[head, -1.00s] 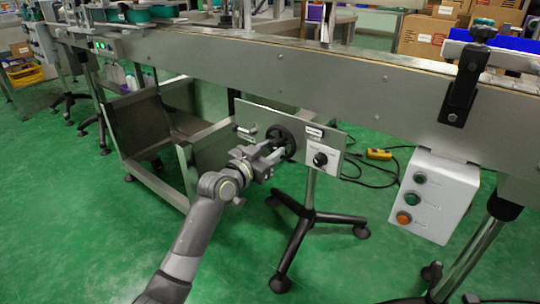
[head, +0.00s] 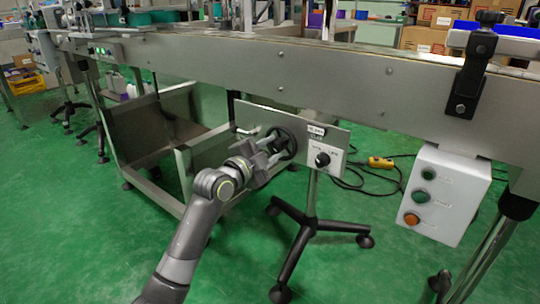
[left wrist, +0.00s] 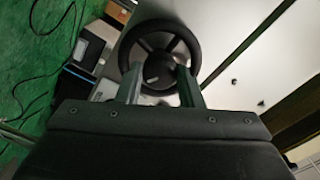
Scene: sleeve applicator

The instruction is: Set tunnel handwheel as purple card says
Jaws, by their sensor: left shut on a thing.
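The black handwheel (head: 286,140) is mounted on a grey panel (head: 257,117) below the conveyor. It also shows in the left wrist view (left wrist: 160,26), with its spokes and hub. My left gripper (head: 277,151) is at the wheel. In the left wrist view its two fingers (left wrist: 157,84) reach the lower rim on either side of the hub and are shut on the wheel. A small label plate with dark print (head: 316,130) sits right of the wheel, too small to read. I see no purple card clearly. My right gripper is not in view.
A black knob (head: 322,159) sits on the panel right of the wheel. A white box (head: 444,195) with green and orange buttons hangs at the right. A yellow pendant (head: 380,162) with cables lies on the green floor. The panel stand's legs (head: 300,235) spread below.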

